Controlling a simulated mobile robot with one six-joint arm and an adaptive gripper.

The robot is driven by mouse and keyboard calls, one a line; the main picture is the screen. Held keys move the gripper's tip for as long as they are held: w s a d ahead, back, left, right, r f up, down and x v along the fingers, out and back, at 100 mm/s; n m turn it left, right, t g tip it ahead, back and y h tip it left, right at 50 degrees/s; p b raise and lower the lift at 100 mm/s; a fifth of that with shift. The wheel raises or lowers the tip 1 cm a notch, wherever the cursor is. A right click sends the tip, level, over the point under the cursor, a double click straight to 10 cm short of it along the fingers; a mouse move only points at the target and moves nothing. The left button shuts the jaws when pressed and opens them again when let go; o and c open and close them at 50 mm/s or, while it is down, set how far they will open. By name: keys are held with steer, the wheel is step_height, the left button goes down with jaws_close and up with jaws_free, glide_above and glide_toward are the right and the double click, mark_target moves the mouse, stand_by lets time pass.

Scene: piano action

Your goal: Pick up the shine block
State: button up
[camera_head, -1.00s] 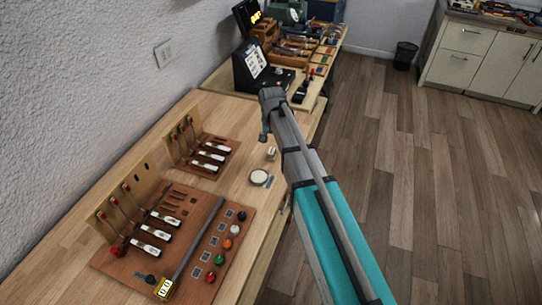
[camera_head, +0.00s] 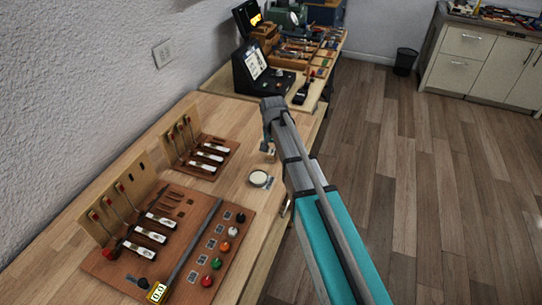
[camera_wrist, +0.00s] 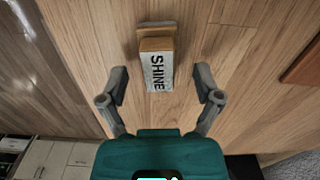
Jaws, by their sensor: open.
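The shine block (camera_wrist: 157,68) lies on the wooden workbench (camera_wrist: 225,60) in the wrist view. It has a tan wooden end and a grey face with "SHINE" in black letters. My gripper (camera_wrist: 161,76) is open, one finger on each side of the block, with a visible gap on both sides. I cannot tell its exact height above the bench. In the head view my gripper (camera_head: 267,146) is over the bench near its right edge and hides most of the block.
A round pale disc (camera_head: 260,178) lies close by on the bench. A brown control board (camera_head: 190,240) with coloured knobs and a smaller board (camera_head: 200,157) are to the left. A black screen unit (camera_head: 262,72) stands behind. The bench's right edge is close to my gripper.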

steer(key=c, duration=1.1)
steer(key=shift+r, duration=0.1)
steer(key=shift+r+p, duration=0.95)
steer(key=shift+p, duration=0.1)
steer(key=s+d+r+p, duration=0.1)
steer(key=s+r+p, duration=0.2)
steer(key=s, duration=0.1)
steer(key=s+d+r+p, duration=0.2)
steer(key=s+r+p, duration=0.2)
steer(key=s+d+r+p, duration=0.2)
steer(key=s+r+p, duration=0.2)
steer(key=s, duration=0.1)
steer(key=shift+d, duration=0.1)
